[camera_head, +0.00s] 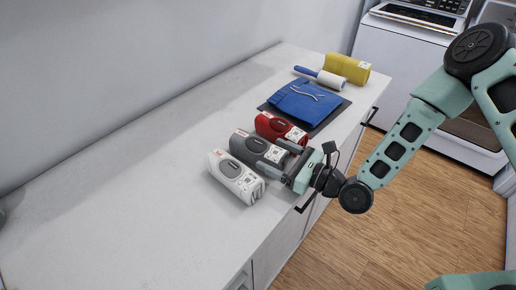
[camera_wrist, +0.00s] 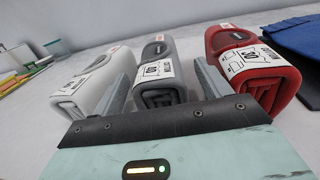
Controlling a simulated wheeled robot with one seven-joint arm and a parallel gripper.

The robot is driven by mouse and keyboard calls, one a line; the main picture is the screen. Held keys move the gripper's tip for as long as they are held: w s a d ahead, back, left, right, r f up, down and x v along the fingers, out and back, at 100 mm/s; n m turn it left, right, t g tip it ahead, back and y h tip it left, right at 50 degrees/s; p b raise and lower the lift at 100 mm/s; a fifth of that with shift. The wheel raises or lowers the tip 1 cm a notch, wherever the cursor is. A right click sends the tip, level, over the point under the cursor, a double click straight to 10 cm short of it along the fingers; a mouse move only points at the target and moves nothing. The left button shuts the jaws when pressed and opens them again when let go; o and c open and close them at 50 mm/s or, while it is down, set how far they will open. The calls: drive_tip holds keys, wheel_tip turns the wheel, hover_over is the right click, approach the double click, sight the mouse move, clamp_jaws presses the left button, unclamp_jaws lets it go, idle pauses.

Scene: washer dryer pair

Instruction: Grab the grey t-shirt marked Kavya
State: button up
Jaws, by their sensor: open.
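The grey t-shirt (camera_head: 250,147) is a rolled bundle with a dark oval mark and a white label, lying on the white counter between a white roll and a red roll. I cannot read a name on it. My gripper (camera_head: 275,160) is low at the counter's front edge, with its fingers pointing at the near end of the grey roll. In the wrist view the grey roll (camera_wrist: 160,62) stands between the two open fingers, with a finger on each side. I cannot tell whether either finger touches it.
The white roll (camera_head: 232,178) and the red roll (camera_head: 280,127) lie close on either side. Farther back are a folded blue garment (camera_head: 305,102) on a dark mat, a lint roller (camera_head: 322,78) and a yellow roll (camera_head: 347,68). The counter's left part is mostly clear.

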drive_tip(key=shift+x, duration=1.25)
drive_tip(key=c, duration=1.2)
drive_tip(key=shift+o, duration=0.2)
